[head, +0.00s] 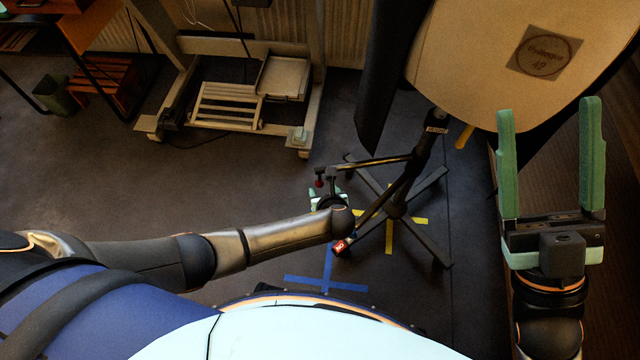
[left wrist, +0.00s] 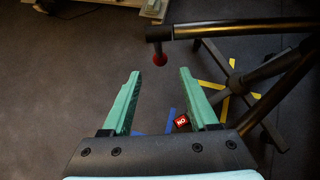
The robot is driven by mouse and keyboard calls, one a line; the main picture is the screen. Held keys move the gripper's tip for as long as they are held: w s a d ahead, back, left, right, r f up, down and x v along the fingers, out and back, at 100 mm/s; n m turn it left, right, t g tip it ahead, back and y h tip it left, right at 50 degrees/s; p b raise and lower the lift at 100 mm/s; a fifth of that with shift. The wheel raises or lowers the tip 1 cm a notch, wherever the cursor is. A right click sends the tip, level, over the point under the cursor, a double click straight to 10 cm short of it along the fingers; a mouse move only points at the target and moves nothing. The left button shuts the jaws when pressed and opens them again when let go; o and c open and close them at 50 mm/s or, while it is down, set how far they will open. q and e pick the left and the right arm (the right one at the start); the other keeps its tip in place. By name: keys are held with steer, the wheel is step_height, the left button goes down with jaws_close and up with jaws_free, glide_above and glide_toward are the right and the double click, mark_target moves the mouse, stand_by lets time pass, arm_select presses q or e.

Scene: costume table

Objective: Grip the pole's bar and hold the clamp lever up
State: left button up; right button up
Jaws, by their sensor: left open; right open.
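The pole (head: 408,180) stands on dark splayed legs right of centre in the head view. Its dark horizontal bar (head: 375,162) points left and also crosses the top right of the left wrist view (left wrist: 245,28). A short dark piece with a red knob (left wrist: 160,60) hangs from the bar's left end; it may be the clamp lever, but I cannot be sure. My left gripper (left wrist: 160,72) is open and empty, with the red knob seen just beyond its fingertips. In the head view it is mostly hidden by its arm. My right gripper (head: 549,110) is open and empty, right of the pole.
A large cream board (head: 475,60) with a grey label is behind the pole, beside a dark hanging panel (head: 382,80). A red tag (head: 340,245) is on a dark rod low by the pole. A wheeled frame (head: 230,107) stands at the back.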

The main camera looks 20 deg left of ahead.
arm_select(q)
steer(key=b+x, duration=0.5)
steer(key=shift+w+a+f, duration=0.1)
steer(key=shift+f, duration=0.2)
steer(key=shift+b+x, duration=0.8)
steer(key=shift+x, duration=0.25)
arm_select(e)
step_height(320, 180, down, 7)
steer(key=m, duration=0.1)
steer(key=shift+a+r, duration=0.2)
steer(key=shift+a, duration=0.15)
arm_select(q)
steer(key=shift+r, duration=0.1)
arm_select(e)
steer(key=c, duration=0.3)
steer(key=m+g+h, duration=0.6)
steer(key=m+h, duration=0.1)
steer(key=h, duration=0.1)
glide_toward(470, 134)
steer(key=shift+x, duration=4.6)
